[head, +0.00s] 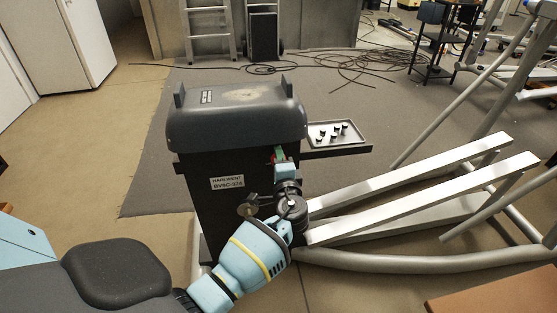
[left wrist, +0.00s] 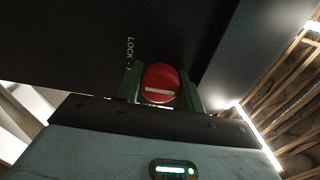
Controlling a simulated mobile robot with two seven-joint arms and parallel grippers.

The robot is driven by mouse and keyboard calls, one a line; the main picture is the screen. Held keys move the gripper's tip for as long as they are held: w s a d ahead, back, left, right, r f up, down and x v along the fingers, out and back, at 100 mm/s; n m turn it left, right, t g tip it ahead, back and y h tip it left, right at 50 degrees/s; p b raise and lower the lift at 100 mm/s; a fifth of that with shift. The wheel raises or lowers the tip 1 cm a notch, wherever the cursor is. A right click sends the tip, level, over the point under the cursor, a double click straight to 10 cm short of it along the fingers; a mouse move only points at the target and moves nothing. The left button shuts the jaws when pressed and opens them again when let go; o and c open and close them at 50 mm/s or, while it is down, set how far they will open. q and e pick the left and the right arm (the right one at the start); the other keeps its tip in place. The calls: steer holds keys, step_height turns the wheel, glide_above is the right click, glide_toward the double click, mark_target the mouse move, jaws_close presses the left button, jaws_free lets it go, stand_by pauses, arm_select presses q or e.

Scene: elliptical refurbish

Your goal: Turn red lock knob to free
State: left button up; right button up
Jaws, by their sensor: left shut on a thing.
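The red lock knob (left wrist: 160,84) shows in the left wrist view as a round red cap with a white bar across its face. The bar lies nearly level in that picture. White "LOCK" lettering (left wrist: 130,53) is on the dark panel beside it. My left gripper (head: 280,156) is at the right side of the dark machine housing (head: 215,160) in the head view. Its green fingers (left wrist: 162,92) are shut on the knob, one on each side. In the head view the knob is mostly hidden by the gripper. My right gripper is in neither view.
A small tray (head: 352,136) with several dark pieces sticks out from the housing's right side. Two pale rails (head: 420,190) and grey tubes run to the right. Black cable (head: 345,67) lies on the floor behind. A brown surface (head: 500,295) is at the lower right.

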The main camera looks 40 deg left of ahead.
arm_select(q)
steer(key=o, duration=0.7)
steer(key=shift+f, duration=0.1)
steer(key=o, duration=0.3)
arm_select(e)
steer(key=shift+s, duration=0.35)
arm_select(q)
steer(key=shift+d, duration=0.1)
steer(key=p+v, duration=0.1)
steer(key=v, duration=0.6)
steer(key=shift+s+d, duration=0.2)
steer(key=shift+s, duration=0.1)
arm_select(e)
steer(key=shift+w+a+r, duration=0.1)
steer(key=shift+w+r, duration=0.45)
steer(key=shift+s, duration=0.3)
